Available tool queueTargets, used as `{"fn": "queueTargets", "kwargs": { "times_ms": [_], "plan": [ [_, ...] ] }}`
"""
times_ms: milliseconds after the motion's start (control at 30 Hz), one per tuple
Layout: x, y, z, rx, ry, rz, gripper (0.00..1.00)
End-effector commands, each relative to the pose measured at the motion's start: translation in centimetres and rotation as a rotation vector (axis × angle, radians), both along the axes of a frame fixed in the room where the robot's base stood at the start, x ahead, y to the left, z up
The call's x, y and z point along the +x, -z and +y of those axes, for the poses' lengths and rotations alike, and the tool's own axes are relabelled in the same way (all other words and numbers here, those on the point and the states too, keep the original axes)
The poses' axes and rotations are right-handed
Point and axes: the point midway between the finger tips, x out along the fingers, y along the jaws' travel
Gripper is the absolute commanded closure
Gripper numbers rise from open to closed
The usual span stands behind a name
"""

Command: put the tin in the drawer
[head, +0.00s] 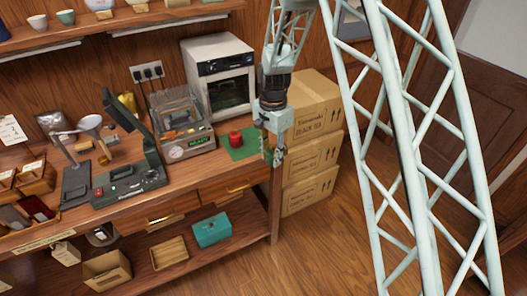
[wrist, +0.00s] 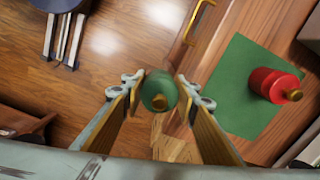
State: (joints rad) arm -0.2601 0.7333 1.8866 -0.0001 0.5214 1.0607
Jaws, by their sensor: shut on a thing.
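My gripper (wrist: 160,88) is shut on a green tin (wrist: 159,92) with a brass-coloured knob, seen end-on between the fingertips in the wrist view. In the head view my gripper (head: 271,150) hangs by the counter's right front corner, and the tin is hard to make out there. A red tin (head: 235,138) stands on a green mat (head: 249,149); it also shows at the right of the wrist view (wrist: 273,85). Two drawer fronts with brass handles, a left one (head: 138,224) and a right one (head: 212,193), sit under the counter and look shut.
Stacked cardboard boxes (head: 310,160) stand right of the counter. A white oven-like appliance (head: 218,72), a machine with a green display (head: 185,130) and a black device (head: 125,185) occupy the counter. A teal box (head: 211,230) and a wooden tray (head: 169,253) lie on the lower shelf.

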Motion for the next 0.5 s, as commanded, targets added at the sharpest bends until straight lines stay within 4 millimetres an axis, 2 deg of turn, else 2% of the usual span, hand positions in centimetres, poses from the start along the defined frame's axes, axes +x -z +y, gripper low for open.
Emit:
{"fn": "queueTargets", "kwargs": {
  "times_ms": [33,500],
  "plan": [
    [-0.2,1.2,-1.0,-0.001,-0.023,0.004,0.83],
    [-3.1,11.3,-9.5,0.000,-0.361,0.006,0.83]
  ]
}}
